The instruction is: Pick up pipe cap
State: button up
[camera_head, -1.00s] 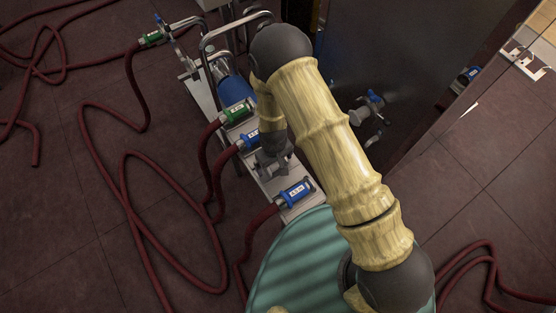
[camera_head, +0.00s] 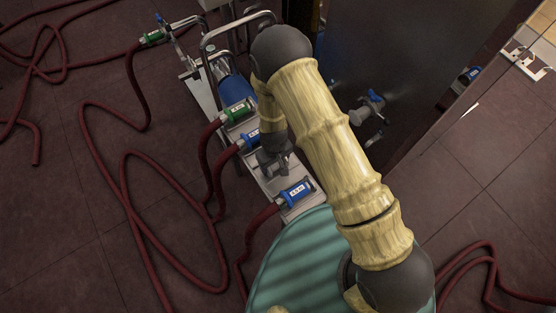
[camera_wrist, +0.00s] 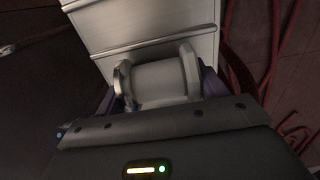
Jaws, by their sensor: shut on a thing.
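The pipe cap (camera_wrist: 163,82) is a pale grey-white cylinder with raised rims at both ends. In the wrist view it sits between the fingers of my gripper (camera_wrist: 158,92), which is shut on it. In the head view my gripper (camera_head: 277,168) points down at the bench, between two blue-collared hose couplings. The cap cannot be made out there, as my gripper and arm cover it. Whether the cap touches the surface below is unclear.
A metal bench (camera_head: 262,182) carries a green hose coupling (camera_head: 238,110) and blue ones (camera_head: 295,193). Red hoses (camera_head: 150,235) loop over the floor at left. A dark tank with a valve (camera_head: 368,108) stands at right. A teal ribbed surface (camera_head: 290,262) is in front.

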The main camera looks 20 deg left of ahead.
jog(key=shift+r, duration=0.1)
notch_tip(320, 180, up, 10)
jog(key=shift+f, duration=0.1)
dwell(0.4)
dwell(0.4)
jog(key=w+d+r+m, duration=0.2)
jog(key=w+d, duration=0.3)
jog(key=d, duration=0.5)
jog(key=w+d+r+m, duration=0.3)
jog(key=w+d+m, duration=0.1)
jog(key=d, duration=0.5)
jog(key=w+d+r+m, duration=0.3)
jog(key=w+d, duration=0.4)
jog(key=d, duration=0.3)
jog(key=shift+d+m, duration=0.35)
jog(key=shift+m, duration=0.25)
